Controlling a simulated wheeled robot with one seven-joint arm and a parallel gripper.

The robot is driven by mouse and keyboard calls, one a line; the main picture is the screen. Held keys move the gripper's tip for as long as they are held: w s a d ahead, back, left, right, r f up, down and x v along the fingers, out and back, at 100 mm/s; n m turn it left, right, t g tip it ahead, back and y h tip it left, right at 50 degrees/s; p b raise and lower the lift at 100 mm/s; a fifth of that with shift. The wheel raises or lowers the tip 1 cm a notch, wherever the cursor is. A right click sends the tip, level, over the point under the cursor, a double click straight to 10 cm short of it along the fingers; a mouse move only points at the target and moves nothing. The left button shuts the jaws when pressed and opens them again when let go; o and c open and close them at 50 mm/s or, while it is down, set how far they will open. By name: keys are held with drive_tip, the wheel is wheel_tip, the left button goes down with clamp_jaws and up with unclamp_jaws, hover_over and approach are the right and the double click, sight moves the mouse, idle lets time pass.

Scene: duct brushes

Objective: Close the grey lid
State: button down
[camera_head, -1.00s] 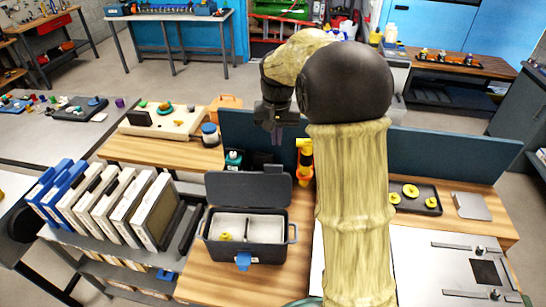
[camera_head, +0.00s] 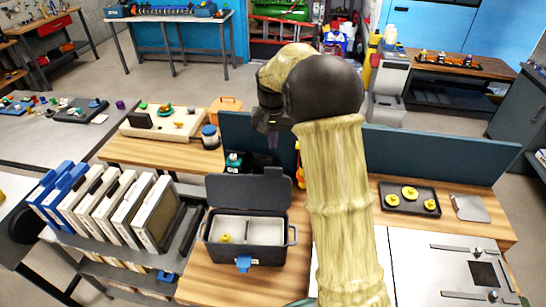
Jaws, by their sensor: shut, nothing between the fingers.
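The grey lid (camera_head: 247,188) stands raised at the back edge of a dark grey box (camera_head: 268,254) on the wooden bench. The box is open, with pale compartments and a small yellow piece (camera_head: 225,238) in the left one. A blue latch (camera_head: 243,263) is on its front. My gripper (camera_head: 273,139) is shut and empty, pointing down above and behind the lid, in front of the dark blue panel. It appears apart from the lid. My arm hides part of the bench right of the box.
Several filter panels (camera_head: 112,205) stand in a row to the left of the box. A teal-capped bottle (camera_head: 233,162) and an orange item (camera_head: 300,176) stand behind the lid. A black tray (camera_head: 410,212) with yellow pieces lies to the right.

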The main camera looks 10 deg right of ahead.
drive_tip(key=s+f+p, duration=0.1)
drive_tip(key=f, duration=0.1)
drive_tip(key=s+a+f+p, duration=0.1)
drive_tip(key=s+f+p, duration=0.1)
drive_tip(key=shift+s+a+f, duration=0.1)
drive_tip(key=shift+s+f, duration=0.1)
drive_tip(key=shift+f, duration=0.15)
idle(0.3)
drive_tip(key=shift+d, duration=0.25)
